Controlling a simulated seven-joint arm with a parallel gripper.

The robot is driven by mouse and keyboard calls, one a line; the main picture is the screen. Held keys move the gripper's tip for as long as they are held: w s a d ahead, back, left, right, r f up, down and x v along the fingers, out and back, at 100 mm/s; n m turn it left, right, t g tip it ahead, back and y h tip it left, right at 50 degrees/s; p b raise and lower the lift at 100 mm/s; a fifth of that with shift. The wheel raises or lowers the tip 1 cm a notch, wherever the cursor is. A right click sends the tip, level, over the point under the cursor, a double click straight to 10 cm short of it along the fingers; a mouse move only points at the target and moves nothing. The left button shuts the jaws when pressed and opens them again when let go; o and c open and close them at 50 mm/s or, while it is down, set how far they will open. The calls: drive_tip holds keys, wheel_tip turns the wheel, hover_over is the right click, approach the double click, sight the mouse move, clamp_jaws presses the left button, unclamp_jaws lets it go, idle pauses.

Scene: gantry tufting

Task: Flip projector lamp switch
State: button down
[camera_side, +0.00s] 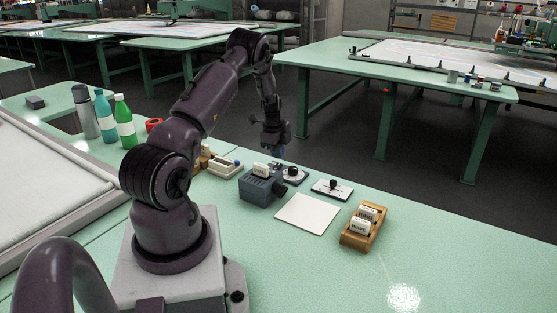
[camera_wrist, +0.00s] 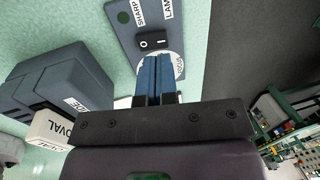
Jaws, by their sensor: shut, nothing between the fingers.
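The lamp switch (camera_wrist: 153,42) is a small black rocker with white marks on a grey-blue panel (camera_wrist: 124,22) in the wrist view. Labels reading LAMP, SHARP and FOCUS show near it, partly cut off or covered. In the side view the panel (camera_side: 293,174) lies on the green table beside the grey-blue projector (camera_side: 262,188). The projector (camera_wrist: 62,75) also shows at left in the wrist view. My gripper (camera_wrist: 160,58) has its blue fingers shut and empty, just below the switch in the picture. In the side view my gripper (camera_side: 277,152) hangs above the panel; contact cannot be told.
A white block (camera_wrist: 52,130) sits on the projector. A second panel with a black knob (camera_side: 333,184), a white sheet (camera_side: 308,214) and a wooden rack (camera_side: 350,241) of white blocks lie to the right. Bottles (camera_side: 124,122) stand at left. The table's front right is clear.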

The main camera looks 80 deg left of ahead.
sight(279, 165)
drive_tip(key=shift+w+a+f, duration=0.15)
drive_tip(key=shift+f, duration=0.65)
drive_tip(key=shift+w+a+f, duration=0.1)
drive_tip(key=shift+f, duration=0.7)
drive_tip(key=shift+f, duration=0.1)
drive_tip(key=shift+w+a+f+g+h, duration=0.15)
drive_tip(key=shift+f+g+h, duration=0.15)
drive_tip(key=shift+g+h, duration=0.1)
drive_tip(key=shift+s+d, duration=0.75)
